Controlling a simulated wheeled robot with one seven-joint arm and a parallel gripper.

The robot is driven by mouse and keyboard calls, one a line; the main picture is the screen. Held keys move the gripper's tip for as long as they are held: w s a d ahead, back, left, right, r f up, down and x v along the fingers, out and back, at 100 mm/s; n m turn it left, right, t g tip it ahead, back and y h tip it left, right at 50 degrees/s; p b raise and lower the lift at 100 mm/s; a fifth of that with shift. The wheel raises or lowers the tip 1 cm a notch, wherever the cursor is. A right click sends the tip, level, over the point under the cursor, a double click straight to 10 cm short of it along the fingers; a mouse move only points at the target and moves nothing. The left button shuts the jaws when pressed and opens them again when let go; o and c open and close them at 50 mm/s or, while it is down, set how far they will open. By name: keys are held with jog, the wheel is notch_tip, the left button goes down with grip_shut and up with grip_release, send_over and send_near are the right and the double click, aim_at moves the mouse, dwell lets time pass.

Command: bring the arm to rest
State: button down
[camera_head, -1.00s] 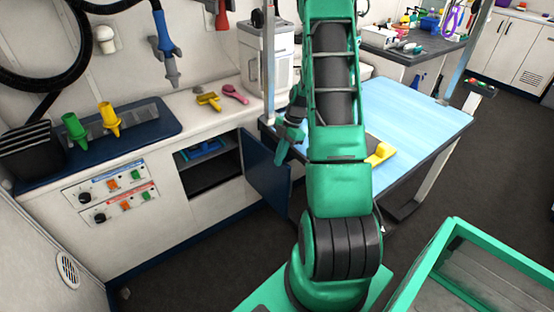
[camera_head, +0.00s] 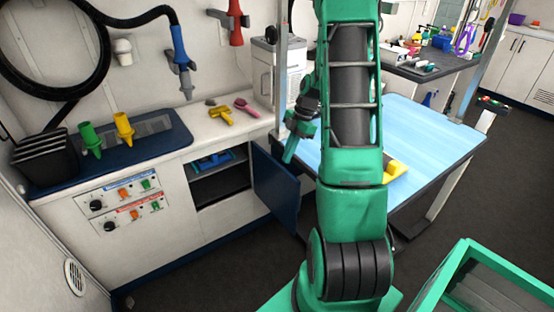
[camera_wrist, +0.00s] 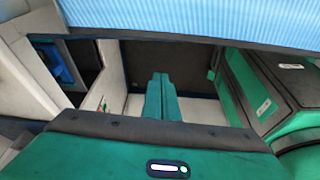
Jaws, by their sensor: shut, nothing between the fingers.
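My gripper (camera_head: 291,148) hangs to the left of my green and black arm in the head view, near the front left edge of the blue-topped grooming table (camera_head: 418,135). In the wrist view my gripper (camera_wrist: 161,76) shows its two green fingers together, with nothing between them. The table's light blue top (camera_wrist: 200,14) crosses the upper part of the wrist view. My gripper is apart from the open dark blue cabinet door (camera_head: 275,188) as far as I can tell. My arm hides part of the table.
The open cabinet (camera_head: 220,175) holds a blue item (camera_head: 214,160). A yellow object (camera_head: 396,169) lies on the table beside my arm. A yellow tool (camera_head: 221,113) and a pink brush (camera_head: 246,107) lie on the counter. A green-framed bin (camera_head: 440,268) stands at lower right. Dark floor shows between.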

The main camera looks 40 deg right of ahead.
jog(key=shift+d+r, duration=0.1)
jog(key=shift+r, duration=0.05)
jog(key=shift+r, duration=0.1)
jog(key=s+a+r+m+h, duration=0.3)
jog(key=s+a+r+m, duration=1)
jog(key=s+r+m, duration=0.3)
jog(key=s+a+m+g, duration=0.1)
jog(key=s+a+m, duration=0.2)
jog(key=s+m, duration=0.3)
jog(key=s, duration=0.4)
jog(key=shift+s+r+h, duration=0.15)
jog(key=shift+s+h, duration=0.1)
jog(key=shift+h, duration=0.05)
jog(key=shift+w+f, duration=0.25)
jog(key=shift+w, duration=0.35)
